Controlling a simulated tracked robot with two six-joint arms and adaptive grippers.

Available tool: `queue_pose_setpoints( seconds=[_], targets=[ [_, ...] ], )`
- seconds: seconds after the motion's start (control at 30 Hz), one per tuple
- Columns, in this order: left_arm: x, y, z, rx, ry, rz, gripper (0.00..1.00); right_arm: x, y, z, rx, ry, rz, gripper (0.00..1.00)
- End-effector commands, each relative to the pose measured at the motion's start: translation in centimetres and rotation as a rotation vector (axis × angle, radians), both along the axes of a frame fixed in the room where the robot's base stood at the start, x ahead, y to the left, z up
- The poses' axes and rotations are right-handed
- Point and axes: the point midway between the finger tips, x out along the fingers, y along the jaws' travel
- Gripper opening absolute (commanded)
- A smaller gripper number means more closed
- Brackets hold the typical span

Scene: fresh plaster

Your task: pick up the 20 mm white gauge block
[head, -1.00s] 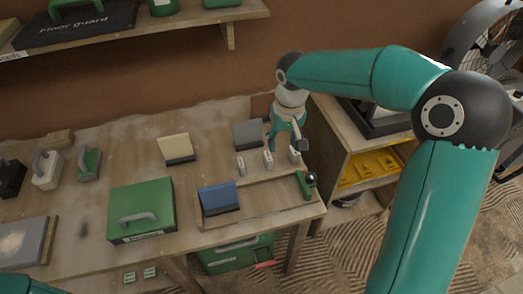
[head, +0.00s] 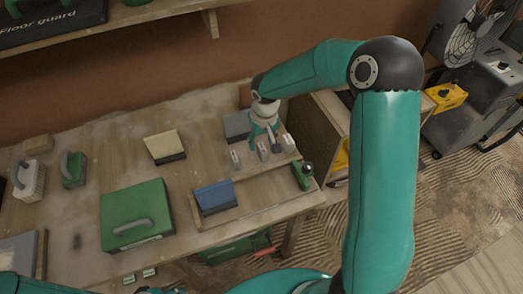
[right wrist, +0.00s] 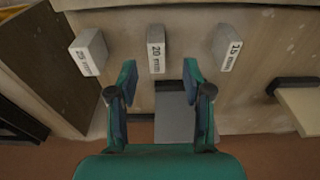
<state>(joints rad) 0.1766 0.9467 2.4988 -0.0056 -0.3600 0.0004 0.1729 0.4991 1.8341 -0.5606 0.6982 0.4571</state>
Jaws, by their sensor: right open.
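The 20 mm white gauge block (right wrist: 156,49) stands in the middle of a row of three in the right wrist view, its label readable. In the head view it is the middle block (head: 262,151), partly close behind my gripper's fingers. My right gripper (head: 264,142) is open over the row. In the right wrist view its two fingertips (right wrist: 160,75) are spread to either side of the 20 mm block's line, with nothing held. The block seems to lie just beyond the fingertips; I cannot tell the height gap. My left gripper is not in view.
The 25 mm block (right wrist: 88,52) and 15 mm block (right wrist: 226,48) flank it, close to the fingers. A blue sanding block (head: 215,197), green case (head: 137,214) and green-handled tool (head: 302,176) are nearby on the bench.

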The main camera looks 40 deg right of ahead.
Motion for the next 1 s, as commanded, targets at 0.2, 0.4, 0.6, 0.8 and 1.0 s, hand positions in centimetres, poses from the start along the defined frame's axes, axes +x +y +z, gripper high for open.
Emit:
queue_pose_setpoints(
  seconds=[0.2,0.4,0.6,0.8,1.0],
  targets=[
    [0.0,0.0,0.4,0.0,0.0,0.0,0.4,0.1,-0.1,-1.2,0.001,0.002,-0.002,0.5],
    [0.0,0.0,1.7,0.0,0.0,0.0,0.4,0.4,-0.6,-3.7,0.002,0.005,-0.002,0.5],
    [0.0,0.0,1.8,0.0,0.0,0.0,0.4,0.7,-0.6,-5.8,0.0,0.001,-0.001,0.5],
    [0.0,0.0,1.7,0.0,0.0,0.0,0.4,0.7,-0.6,-5.9,0.0,-0.001,-0.001,0.5],
    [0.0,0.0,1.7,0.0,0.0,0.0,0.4,0.7,-0.6,-5.9,0.0,-0.001,-0.001,0.22]
  ],
)
